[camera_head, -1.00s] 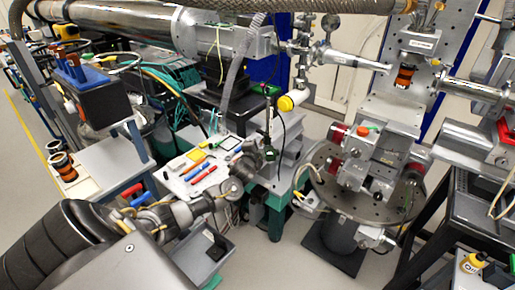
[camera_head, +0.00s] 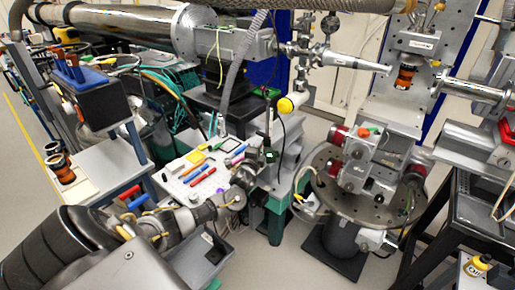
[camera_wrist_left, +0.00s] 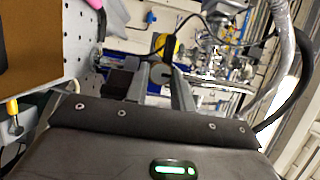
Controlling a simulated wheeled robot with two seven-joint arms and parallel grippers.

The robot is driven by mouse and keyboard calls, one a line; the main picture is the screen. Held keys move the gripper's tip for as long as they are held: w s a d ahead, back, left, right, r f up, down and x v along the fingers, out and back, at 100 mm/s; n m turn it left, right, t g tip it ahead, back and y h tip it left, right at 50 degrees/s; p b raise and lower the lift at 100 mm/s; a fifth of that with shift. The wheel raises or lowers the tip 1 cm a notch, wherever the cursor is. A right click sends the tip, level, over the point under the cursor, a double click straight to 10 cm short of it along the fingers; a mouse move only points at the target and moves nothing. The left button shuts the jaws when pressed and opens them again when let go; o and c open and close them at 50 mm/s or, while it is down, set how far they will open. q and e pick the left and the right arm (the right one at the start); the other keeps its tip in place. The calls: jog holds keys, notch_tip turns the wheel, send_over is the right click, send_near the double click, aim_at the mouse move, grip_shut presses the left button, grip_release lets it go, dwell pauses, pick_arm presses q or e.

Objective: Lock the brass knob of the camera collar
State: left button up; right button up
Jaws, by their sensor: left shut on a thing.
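My left gripper (camera_head: 264,158) reaches in from the left to the dark upright camera post (camera_head: 272,128) at the right end of the white perforated board. In the left wrist view its two grey fingers (camera_wrist_left: 162,84) stand close around a small round dull piece (camera_wrist_left: 161,73), which looks like the brass knob. The gripper is shut on it. The collar is mostly hidden by the gripper and too small to make out. I cannot tell how far the knob is turned. My right gripper is not in view.
The white board (camera_head: 178,178) carries coloured tools. A yellow-capped cylinder (camera_head: 287,104) sits just above and right of the gripper, and a loose black cable hangs beside it. The round sample stage (camera_head: 330,190) stands to the right. A grey bin (camera_head: 203,258) is below my arm.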

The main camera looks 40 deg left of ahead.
pick_arm(q)
jog(key=o, duration=1)
jog(key=b+v, duration=0.1)
jog(key=v, duration=0.9)
jog(key=shift+s, duration=0.4)
jog(key=shift+d, duration=0.1)
